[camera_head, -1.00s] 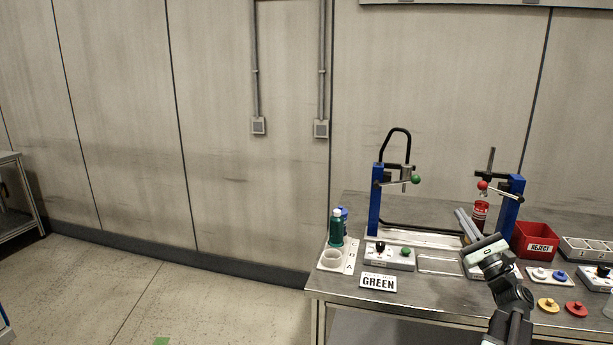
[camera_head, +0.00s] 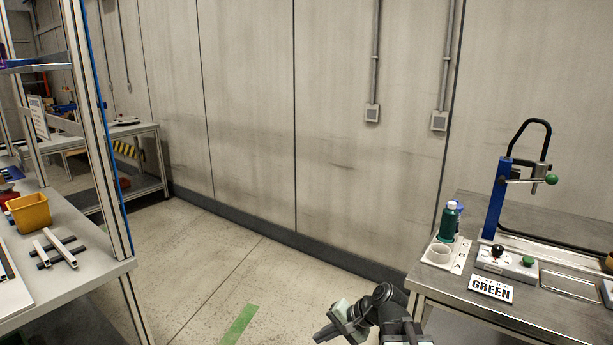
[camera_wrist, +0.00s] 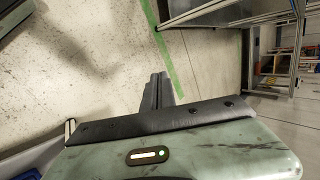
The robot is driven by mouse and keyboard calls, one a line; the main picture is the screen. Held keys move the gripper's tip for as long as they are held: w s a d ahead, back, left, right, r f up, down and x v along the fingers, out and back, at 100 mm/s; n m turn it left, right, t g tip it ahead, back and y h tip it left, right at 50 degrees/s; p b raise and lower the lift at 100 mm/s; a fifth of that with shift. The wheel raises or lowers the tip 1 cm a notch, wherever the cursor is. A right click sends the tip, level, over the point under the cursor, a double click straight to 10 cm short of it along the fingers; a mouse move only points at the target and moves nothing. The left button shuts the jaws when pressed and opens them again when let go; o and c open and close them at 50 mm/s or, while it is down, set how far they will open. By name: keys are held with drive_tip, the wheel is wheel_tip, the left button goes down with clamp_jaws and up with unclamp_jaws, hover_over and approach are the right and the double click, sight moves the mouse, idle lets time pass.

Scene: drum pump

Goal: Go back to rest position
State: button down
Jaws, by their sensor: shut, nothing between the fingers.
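My gripper (camera_head: 326,332) shows at the bottom middle of the head view, in front of the pump bench (camera_head: 440,287) and to its left, over open floor. It points to the left and is empty. In the wrist view my gripper (camera_wrist: 158,88) has its fingers together, with bare floor beyond them. The drum pump stand (camera_head: 494,198) with its blue post and green-knobbed lever is on the bench at the right, well away from my gripper.
A second table (camera_head: 92,262) with a yellow bin (camera_head: 29,212) is at the left. Free floor (camera_head: 215,262) lies between.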

drive_tip(key=s+d+f+n+g+h, duration=0.2)
drive_tip(key=s+d+f+n+h, duration=0.15)
drive_tip(key=d, duration=0.25)
drive_tip(key=s+d+f+n+g+h, duration=0.1)
drive_tip(key=s+d+f+n+h, duration=0.3)
drive_tip(key=d, duration=0.3)
wheel_tip(320, 180, up, 21)
drive_tip(key=m+p, duration=0.1)
drive_tip(key=p, duration=1.9)
drive_tip(key=shift+w+a+m, duration=0.25)
drive_tip(key=shift+a+m, duration=0.05)
drive_tip(key=shift+m, duration=0.05)
